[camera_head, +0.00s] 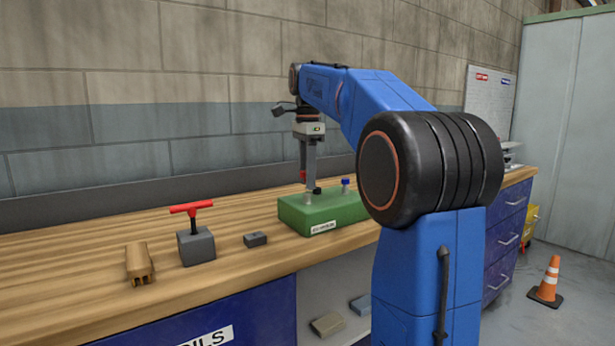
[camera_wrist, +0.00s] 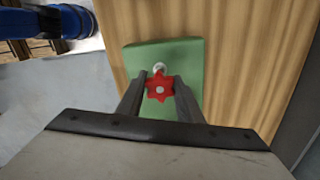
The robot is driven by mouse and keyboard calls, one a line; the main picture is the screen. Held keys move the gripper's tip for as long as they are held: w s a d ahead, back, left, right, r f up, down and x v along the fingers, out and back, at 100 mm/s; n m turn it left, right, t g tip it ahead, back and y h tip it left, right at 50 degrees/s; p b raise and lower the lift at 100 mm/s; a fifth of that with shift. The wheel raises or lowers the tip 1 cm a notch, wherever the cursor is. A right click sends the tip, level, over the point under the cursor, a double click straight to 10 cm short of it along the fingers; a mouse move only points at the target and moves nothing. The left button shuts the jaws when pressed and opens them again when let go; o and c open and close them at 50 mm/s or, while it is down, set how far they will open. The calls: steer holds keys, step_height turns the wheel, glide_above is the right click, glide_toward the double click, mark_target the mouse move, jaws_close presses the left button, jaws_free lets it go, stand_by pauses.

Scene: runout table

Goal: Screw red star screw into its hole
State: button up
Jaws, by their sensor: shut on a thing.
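In the wrist view the red star screw (camera_wrist: 160,86) sits between the two fingers of my gripper (camera_wrist: 160,90), which is shut on it. The screw is over the green block (camera_wrist: 190,54), and a pale round hole or boss (camera_wrist: 158,67) shows just beyond it. In the head view my gripper (camera_head: 311,188) points straight down over the left part of the green block (camera_head: 300,217). A bit of red shows beside the fingers there. Whether the screw's tip is inside a hole is hidden.
A blue-topped screw (camera_head: 345,183) stands on the green block right of my gripper. Left on the wooden bench (camera_head: 80,270) are a small dark block (camera_head: 255,239), a grey block (camera_head: 196,247) with a red T-handle (camera_head: 191,208), and a brown grooved block (camera_head: 139,263).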

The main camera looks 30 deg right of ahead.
steer(key=shift+f, duration=1.55)
steer(key=m, duration=0.6)
steer(key=shift+m, duration=0.3)
steer(key=m, duration=0.7)
stand_by(0.4)
steer(key=o, duration=1.1)
